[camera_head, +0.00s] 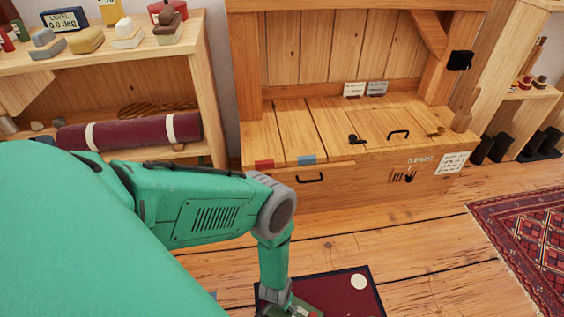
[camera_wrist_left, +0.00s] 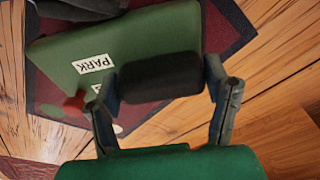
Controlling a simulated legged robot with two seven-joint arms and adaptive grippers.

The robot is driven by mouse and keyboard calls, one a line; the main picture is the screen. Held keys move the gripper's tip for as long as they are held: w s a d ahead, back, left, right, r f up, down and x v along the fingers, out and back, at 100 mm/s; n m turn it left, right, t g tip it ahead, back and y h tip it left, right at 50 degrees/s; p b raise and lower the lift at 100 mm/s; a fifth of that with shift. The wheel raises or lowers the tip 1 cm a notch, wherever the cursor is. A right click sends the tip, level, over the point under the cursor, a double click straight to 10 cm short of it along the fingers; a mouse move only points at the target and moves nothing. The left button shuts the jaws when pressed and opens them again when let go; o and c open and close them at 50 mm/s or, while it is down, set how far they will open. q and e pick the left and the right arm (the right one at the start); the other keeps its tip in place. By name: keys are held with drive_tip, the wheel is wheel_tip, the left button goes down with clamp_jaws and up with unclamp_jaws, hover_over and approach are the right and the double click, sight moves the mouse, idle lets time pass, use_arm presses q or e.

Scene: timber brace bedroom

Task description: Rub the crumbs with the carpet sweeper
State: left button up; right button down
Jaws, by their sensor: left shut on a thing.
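The carpet sweeper is a green box with a white "PARK" label in the left wrist view (camera_wrist_left: 140,45). It lies on a dark red, dark-edged mat (camera_wrist_left: 228,18). My left gripper (camera_wrist_left: 160,80) is shut on the sweeper's thick black grip, which spans between its fingers. In the head view a sliver of the green sweeper (camera_head: 304,309) shows at the bottom edge, beside my left wrist, on the mat (camera_head: 335,291). A pale round spot (camera_head: 358,282) is on the mat; I cannot tell whether it is crumbs. My right gripper is not in view.
A wooden bench chest (camera_head: 340,183) with black handles stands behind the mat. A shelf (camera_head: 105,60) with a rolled maroon rug (camera_head: 130,132) is at the left. A patterned rug (camera_head: 525,235) lies at the right. Bare floor (camera_head: 430,270) is between it and the mat.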

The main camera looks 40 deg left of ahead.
use_arm(q)
drive_tip(key=shift+f+b, duration=1.05)
idle(0.4)
drive_tip(key=shift+w, duration=0.1)
